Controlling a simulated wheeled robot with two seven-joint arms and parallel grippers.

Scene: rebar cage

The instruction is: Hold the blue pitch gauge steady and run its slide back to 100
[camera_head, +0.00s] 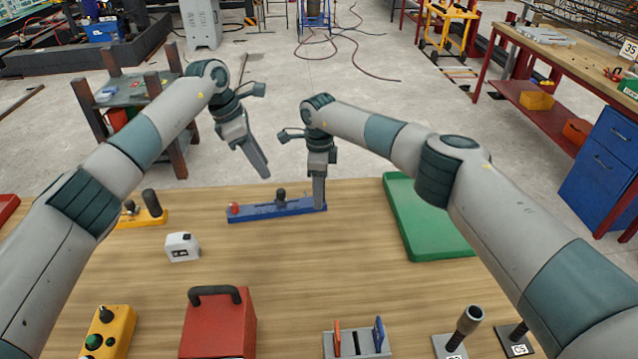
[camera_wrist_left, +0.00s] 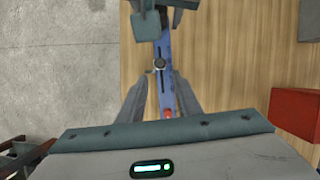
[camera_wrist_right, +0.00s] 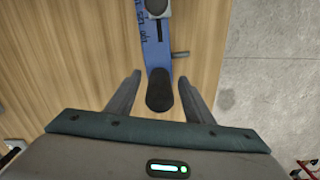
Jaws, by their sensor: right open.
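The blue pitch gauge (camera_head: 262,213) lies flat at the table's far edge, with a red knob (camera_head: 233,208) at its left end. My left gripper (camera_head: 265,175) is open and empty, above and behind the bar's left half. My right gripper (camera_head: 319,206) is open at the bar's right end. In the right wrist view its fingers stand either side of a dark rounded grip (camera_wrist_right: 160,90). Scale numbers are partly visible there; I cannot read the slide's setting.
A green tray (camera_head: 432,225) lies to the right, and a small white box (camera_head: 182,247) to the front left. A yellow fixture (camera_head: 150,215) is left of the gauge. A red case (camera_head: 218,322) stands nearer. The wood between the gauge and the red case is clear.

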